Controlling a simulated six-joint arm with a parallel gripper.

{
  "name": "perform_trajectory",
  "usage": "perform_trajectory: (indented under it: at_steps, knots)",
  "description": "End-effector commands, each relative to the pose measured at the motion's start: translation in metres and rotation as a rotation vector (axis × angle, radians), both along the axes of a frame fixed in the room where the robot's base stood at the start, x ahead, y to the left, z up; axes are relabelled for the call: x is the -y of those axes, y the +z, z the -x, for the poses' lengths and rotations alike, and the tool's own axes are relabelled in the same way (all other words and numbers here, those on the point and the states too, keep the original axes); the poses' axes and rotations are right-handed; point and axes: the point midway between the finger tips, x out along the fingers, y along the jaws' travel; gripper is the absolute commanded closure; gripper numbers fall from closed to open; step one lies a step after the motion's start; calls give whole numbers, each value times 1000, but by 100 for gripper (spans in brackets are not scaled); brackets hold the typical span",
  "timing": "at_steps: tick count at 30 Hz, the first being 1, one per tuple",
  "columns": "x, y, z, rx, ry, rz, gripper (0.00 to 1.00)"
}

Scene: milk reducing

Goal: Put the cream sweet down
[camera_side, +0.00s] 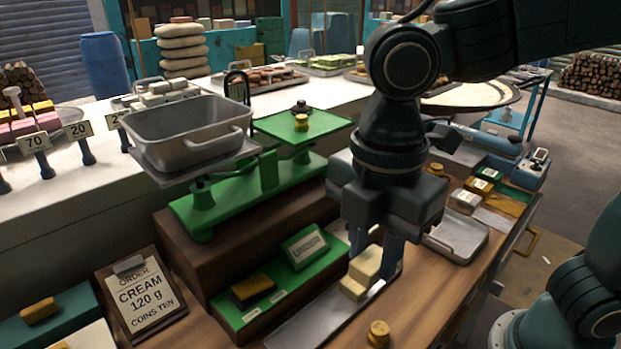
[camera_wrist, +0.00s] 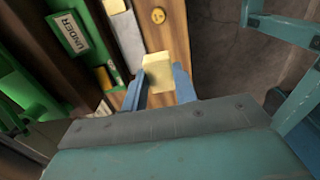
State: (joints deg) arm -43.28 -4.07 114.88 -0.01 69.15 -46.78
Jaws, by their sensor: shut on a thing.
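A pale cream sweet (camera_side: 367,262) is between the fingers of my gripper (camera_side: 378,258), which is shut on it. It also shows between the blue fingers in the wrist view (camera_wrist: 158,75). A second cream block (camera_side: 352,289) lies on the long metal tray (camera_side: 312,322) just below and in front of the held one. In the wrist view the second block (camera_wrist: 115,5) is at the top edge, on the tray (camera_wrist: 128,40). I cannot tell whether the held sweet touches anything beneath it.
A brass weight (camera_side: 379,334) stands on the wooden counter beside the tray. A green balance scale with a grey pan (camera_side: 190,130) stands left, and a brass weight (camera_side: 301,122) is on its green plate. Another metal tray (camera_side: 457,237) lies right.

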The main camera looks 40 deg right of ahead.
Motion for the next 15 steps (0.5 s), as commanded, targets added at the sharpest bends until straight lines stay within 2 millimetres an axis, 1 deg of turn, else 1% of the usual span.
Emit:
perform_trajectory:
  at_steps: [1,15]
  knots:
    - [1,-9,0,-3,-1,3,94]
    - [1,-97,1,-5,-1,5,94]
